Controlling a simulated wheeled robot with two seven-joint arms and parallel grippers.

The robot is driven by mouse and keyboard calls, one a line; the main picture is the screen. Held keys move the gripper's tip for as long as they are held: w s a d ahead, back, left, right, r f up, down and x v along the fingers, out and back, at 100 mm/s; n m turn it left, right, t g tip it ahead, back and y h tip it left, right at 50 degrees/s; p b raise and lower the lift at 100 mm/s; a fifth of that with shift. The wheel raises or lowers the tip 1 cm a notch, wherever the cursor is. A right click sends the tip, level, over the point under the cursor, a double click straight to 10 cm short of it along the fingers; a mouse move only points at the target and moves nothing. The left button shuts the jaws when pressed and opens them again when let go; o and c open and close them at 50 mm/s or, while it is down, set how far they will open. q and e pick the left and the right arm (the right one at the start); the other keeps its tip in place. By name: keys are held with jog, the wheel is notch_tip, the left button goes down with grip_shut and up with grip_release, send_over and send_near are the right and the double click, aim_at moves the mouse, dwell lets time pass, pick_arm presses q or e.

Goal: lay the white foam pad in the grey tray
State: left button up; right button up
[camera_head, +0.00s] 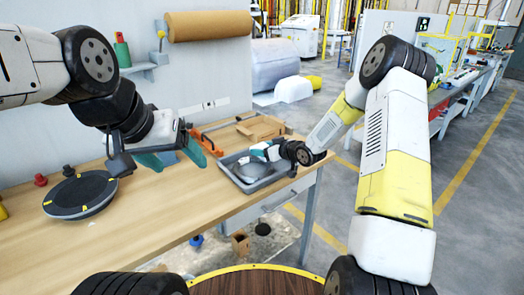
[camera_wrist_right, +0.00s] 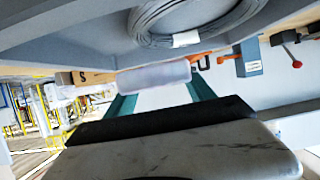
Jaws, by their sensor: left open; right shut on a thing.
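The grey tray (camera_head: 237,182) sits near the right end of the wooden table. A grey wire coil with a white label (camera_wrist_right: 225,28) lies in the tray in the right wrist view. My right gripper (camera_head: 257,152) is at the tray in the head view. In the right wrist view its teal fingers are shut on the white foam pad (camera_wrist_right: 155,77), beside the tray wall and coil. The pad is hard to make out in the head view. My left gripper (camera_head: 173,159) is open and empty above the table, left of the tray.
A brown roll (camera_head: 210,25) hangs on the wall panel. The table's front middle is clear.

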jog(key=shift+w+d+f, duration=0.1)
jog(key=shift+w+f, duration=0.1)
jog(key=shift+f, duration=1.6)
jog(key=shift+f, duration=0.1)
jog(key=o, duration=1.3)
